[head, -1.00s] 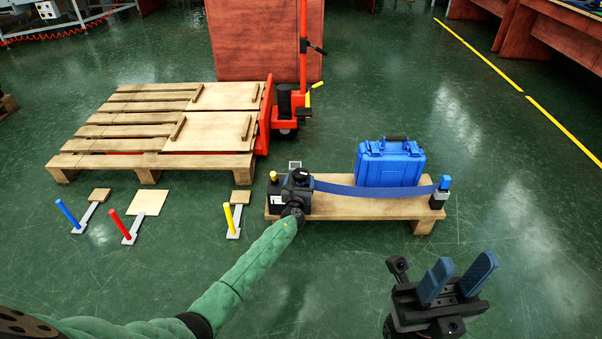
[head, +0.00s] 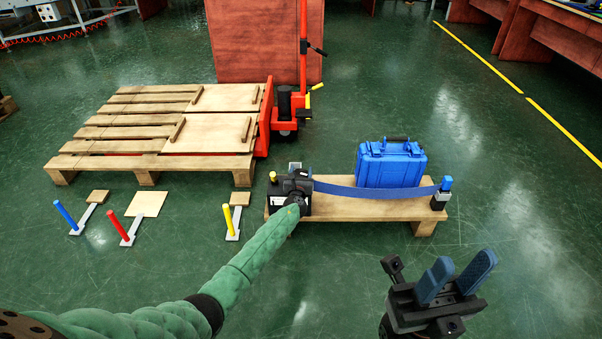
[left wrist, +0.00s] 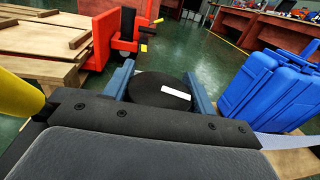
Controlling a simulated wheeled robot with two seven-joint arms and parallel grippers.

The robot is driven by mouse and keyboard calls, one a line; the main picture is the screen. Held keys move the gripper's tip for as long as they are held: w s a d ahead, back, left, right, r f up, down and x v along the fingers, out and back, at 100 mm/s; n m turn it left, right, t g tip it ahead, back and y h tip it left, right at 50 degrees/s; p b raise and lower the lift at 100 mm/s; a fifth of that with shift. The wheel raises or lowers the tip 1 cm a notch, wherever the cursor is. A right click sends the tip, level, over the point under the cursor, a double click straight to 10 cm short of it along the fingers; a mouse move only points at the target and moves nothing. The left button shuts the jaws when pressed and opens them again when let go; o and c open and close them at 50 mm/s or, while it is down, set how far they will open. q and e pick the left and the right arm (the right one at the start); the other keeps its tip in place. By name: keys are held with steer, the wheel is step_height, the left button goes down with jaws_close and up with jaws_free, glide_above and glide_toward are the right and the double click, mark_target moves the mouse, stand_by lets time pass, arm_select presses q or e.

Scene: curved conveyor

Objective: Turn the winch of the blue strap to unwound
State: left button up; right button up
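The blue strap (head: 340,189) runs slack from the black winch unit (head: 279,192) at the left end of a small wooden pallet to a black post (head: 439,200) at its right end. It passes in front of a blue case (head: 390,163). My left gripper (left wrist: 160,85) is at the winch. In the left wrist view its blue fingers stand on either side of the round black winch knob (left wrist: 150,88), which bears a white mark. The knob nearly fills the space between them; whether they press on it is unclear. My right gripper (head: 452,275) is open and empty over the floor.
A yellow-topped peg (head: 273,176) stands on the winch unit close to my left gripper. Blue, red and yellow handles (head: 229,215) stand on the floor to the left. A large pallet (head: 150,162) and red pallet jack (head: 283,130) are behind. Floor at right is clear.

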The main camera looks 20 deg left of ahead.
arm_select(q)
steer(key=shift+c, duration=1.1)
steer(key=shift+n+y, duration=0.3)
steer(key=shift+y, duration=0.1)
